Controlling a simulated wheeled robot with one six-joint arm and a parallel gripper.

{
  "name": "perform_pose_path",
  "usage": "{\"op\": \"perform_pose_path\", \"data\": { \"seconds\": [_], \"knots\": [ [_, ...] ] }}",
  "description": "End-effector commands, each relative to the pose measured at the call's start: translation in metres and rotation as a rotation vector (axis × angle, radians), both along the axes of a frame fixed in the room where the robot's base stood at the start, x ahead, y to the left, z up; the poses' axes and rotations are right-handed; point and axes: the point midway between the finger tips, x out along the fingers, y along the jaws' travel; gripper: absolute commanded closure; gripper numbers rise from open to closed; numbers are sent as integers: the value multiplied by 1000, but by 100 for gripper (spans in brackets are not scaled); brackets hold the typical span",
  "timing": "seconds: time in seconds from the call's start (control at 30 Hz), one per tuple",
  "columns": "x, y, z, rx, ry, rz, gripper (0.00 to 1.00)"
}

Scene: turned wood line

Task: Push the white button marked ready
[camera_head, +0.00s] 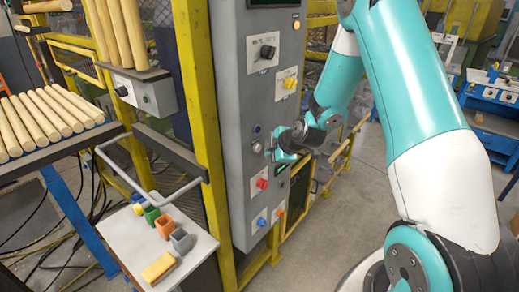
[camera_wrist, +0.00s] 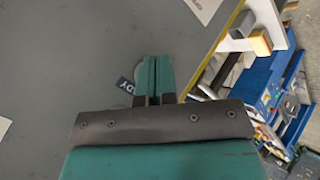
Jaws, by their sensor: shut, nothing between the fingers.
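The grey control panel (camera_head: 228,110) stands upright in the middle of the head view. My gripper (camera_head: 270,153) is at its face, with shut, empty fingers pointing at the panel. In the wrist view the teal fingers (camera_wrist: 155,60) lie together over a round pale-grey shape (camera_wrist: 137,76), probably the white button, mostly hidden behind them. A dark label (camera_wrist: 125,85) beside it shows the letters "DY"; the rest is covered. A small pale round button (camera_head: 257,147) shows just left of the fingertips in the head view. I cannot tell whether the fingers touch it.
A yellow knob (camera_head: 290,83), a black rotary switch (camera_head: 267,52), a red knob (camera_head: 262,183) and a blue knob (camera_head: 261,222) sit on the same panel. A yellow post (camera_head: 200,110) and a small side table (camera_head: 150,235) stand left.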

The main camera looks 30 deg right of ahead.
Motion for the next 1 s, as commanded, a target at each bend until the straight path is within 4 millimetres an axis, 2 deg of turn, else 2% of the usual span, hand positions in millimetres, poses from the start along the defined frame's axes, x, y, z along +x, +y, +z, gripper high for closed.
{"op": "perform_pose_path", "data": {
  "seconds": [1.0],
  "knots": [
    [10, 4, 0, -1, 0, 1, 100]
  ]
}}
